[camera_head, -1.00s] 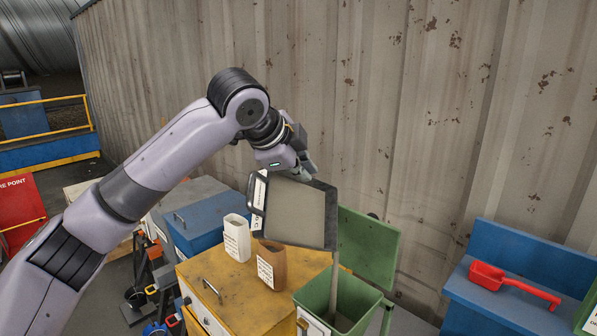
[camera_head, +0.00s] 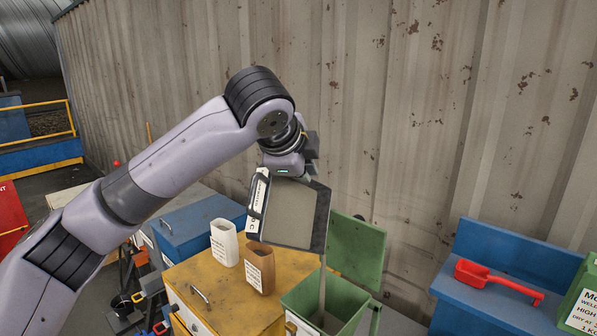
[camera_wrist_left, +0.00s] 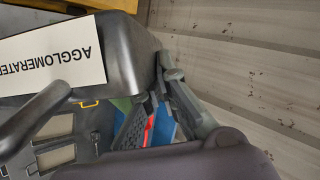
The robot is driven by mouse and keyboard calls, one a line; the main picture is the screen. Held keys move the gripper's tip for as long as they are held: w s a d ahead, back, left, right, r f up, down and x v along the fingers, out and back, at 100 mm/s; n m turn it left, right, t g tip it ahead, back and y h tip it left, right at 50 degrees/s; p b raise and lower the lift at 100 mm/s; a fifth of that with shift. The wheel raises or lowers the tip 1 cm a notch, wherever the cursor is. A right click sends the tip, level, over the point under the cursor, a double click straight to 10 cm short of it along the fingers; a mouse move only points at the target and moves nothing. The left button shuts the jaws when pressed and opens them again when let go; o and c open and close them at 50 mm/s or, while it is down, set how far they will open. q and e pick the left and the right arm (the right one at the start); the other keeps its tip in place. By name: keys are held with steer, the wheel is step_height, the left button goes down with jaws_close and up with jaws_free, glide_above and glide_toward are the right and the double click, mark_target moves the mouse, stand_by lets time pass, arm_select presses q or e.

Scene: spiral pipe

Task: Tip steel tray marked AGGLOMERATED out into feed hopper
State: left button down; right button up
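The steel tray (camera_head: 300,215) hangs steeply tilted from my left gripper (camera_head: 303,174), which is shut on its upper edge. The tray's white label reads AGGLOMERATED in the left wrist view (camera_wrist_left: 50,52), where part of my gripper's fingers (camera_wrist_left: 170,85) shows at the tray edge. The feed hopper looks to be the open green bin (camera_head: 345,298) below the tray. A thin grey stream (camera_head: 322,288) runs from the tray's lower corner down into this bin. The tray is above the bin, apart from it. My right gripper is not in view.
The bin's green lid (camera_head: 357,250) stands open behind it. A white container (camera_head: 224,243) and a brown one (camera_head: 260,268) stand on the yellow cabinet (camera_head: 207,272) to the left. A red scoop (camera_head: 490,278) lies on a blue bench at right. A corrugated wall is behind.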

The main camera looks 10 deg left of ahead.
arm_select(q)
steer(key=s+d+f+m+t+y+b, duration=0.2)
steer(key=s+d+m+t+y, duration=0.2)
steer(key=d, duration=0.8)
steer(key=shift+s+y, duration=0.6)
steer(key=shift+s, duration=0.75)
stand_by(1.3)
steer(key=shift+d+t, duration=0.1)
steer(key=shift+t, duration=0.2)
steer(key=w+a+r+n+g+h+p, duration=0.2)
steer(key=w+a+g+h, duration=0.1)
steer(key=a, duration=0.4)
steer(key=shift+w+a+r, duration=0.4)
steer(key=shift+w, duration=0.1)
steer(key=w+a+n+g+h, duration=0.1)
steer(key=a, duration=0.1)
steer(key=w+a+f+n+h, duration=0.1)
steer(key=w+a, duration=0.1)
steer(key=a, duration=0.1)
steer(key=w+a+f+n+g+h, duration=0.1)
steer(key=a+h, duration=0.1)
steer(key=a, duration=0.1)
steer(key=shift+w+g, duration=0.2)
steer(key=shift+g, duration=0.1)
